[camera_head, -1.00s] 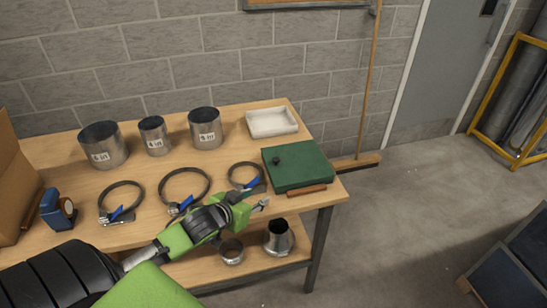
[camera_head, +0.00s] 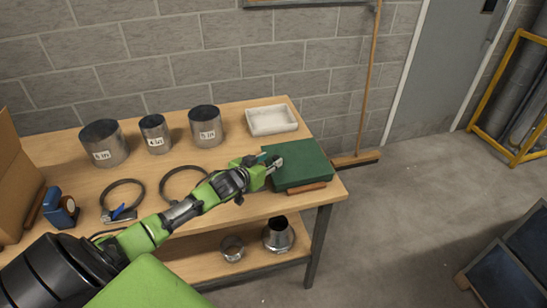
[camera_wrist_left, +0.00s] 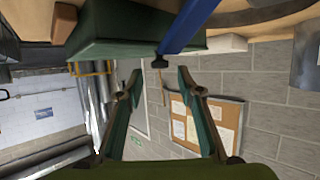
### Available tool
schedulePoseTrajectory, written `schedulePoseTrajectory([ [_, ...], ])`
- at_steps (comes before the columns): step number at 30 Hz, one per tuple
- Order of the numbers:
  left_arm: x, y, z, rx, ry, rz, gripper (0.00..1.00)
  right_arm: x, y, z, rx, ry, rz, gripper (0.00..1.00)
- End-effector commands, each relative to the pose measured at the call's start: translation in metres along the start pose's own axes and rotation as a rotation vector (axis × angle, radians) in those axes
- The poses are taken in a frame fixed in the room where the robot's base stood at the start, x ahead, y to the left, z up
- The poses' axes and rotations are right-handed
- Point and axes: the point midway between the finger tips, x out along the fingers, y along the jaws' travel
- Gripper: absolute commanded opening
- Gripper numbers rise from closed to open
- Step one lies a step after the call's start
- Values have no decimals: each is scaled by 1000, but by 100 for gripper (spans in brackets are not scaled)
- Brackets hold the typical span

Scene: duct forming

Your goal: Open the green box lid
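The green box (camera_head: 306,165) with its flat lid lies at the right end of the workbench, and the lid looks closed. A brown wooden bar (camera_head: 306,188) lies along its front edge. My left gripper (camera_head: 276,161) is at the box's left side, over the spot of the lid's dark knob, and hides the knob there. In the left wrist view the fingers (camera_wrist_left: 160,74) are open and apart, with the small black knob (camera_wrist_left: 160,62) just beyond and between the tips. The green box (camera_wrist_left: 125,28) also shows there. My right gripper is not in view.
Metal cylinders (camera_head: 205,125) and a white tray (camera_head: 272,121) stand behind. The bench edge is close in front, and a broom (camera_head: 368,90) leans on the wall.

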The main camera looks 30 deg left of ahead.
Motion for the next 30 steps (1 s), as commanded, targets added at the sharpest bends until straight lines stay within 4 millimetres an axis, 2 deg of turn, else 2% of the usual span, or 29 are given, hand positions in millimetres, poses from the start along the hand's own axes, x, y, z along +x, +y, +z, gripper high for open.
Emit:
schedulePoseTrajectory([
  [3,16,0,-1,-1,0,-1,34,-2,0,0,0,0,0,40],
  [7,26,0,-1,-1,0,-1,34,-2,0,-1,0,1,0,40],
  [20,32,0,0,0,0,1,34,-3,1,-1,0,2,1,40],
  [24,32,0,0,0,0,0,0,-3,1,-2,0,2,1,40],
  [30,33,0,-1,0,0,0,0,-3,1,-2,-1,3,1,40],
])
